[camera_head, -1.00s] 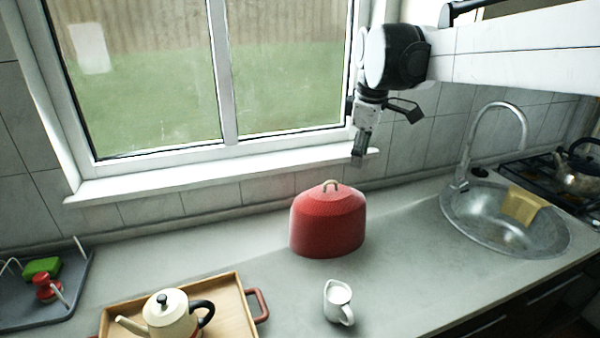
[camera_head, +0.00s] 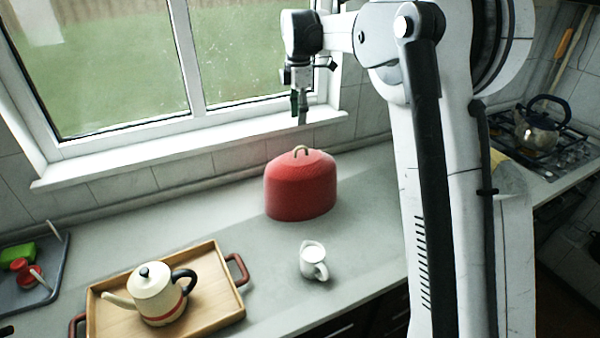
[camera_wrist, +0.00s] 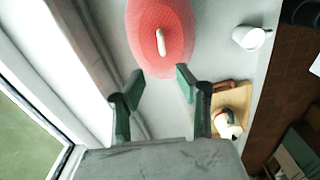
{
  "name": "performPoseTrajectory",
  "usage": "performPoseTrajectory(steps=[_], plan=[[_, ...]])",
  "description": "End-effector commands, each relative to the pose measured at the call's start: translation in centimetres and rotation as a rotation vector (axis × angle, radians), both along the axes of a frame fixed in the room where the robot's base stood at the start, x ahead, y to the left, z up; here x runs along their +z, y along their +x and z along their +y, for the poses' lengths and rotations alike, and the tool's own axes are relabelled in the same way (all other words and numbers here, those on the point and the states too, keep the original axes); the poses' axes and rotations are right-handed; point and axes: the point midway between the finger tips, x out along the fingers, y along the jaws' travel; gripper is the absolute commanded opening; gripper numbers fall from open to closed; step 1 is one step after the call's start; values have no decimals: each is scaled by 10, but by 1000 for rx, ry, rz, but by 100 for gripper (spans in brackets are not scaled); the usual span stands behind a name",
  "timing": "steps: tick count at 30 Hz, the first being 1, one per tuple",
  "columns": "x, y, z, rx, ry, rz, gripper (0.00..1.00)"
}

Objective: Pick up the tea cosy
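The red tea cosy (camera_head: 300,190) stands upright on the grey worktop below the window, with a tan loop on top. In the wrist view the tea cosy (camera_wrist: 163,22) lies ahead of the fingertips, its loop pale and upright in the picture. My gripper (camera_head: 301,120) hangs pointing down above the tea cosy, apart from it. In the wrist view my gripper (camera_wrist: 160,76) has its two green fingers spread, with nothing between them.
A white milk jug (camera_head: 313,262) stands in front of the tea cosy. A cream teapot (camera_head: 155,295) sits on a wooden tray (camera_head: 212,262) at front left. A kettle (camera_head: 540,130) stands on the hob at right. The window sill (camera_head: 190,150) runs behind.

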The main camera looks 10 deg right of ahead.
Motion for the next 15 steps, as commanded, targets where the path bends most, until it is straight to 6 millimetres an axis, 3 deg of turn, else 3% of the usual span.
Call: performPoseTrajectory(steps=[6, 15], plan=[[-40, 0, 0, -2, 0, -1, 33], [-64, -1, -1, -2, 0, -1, 33]])
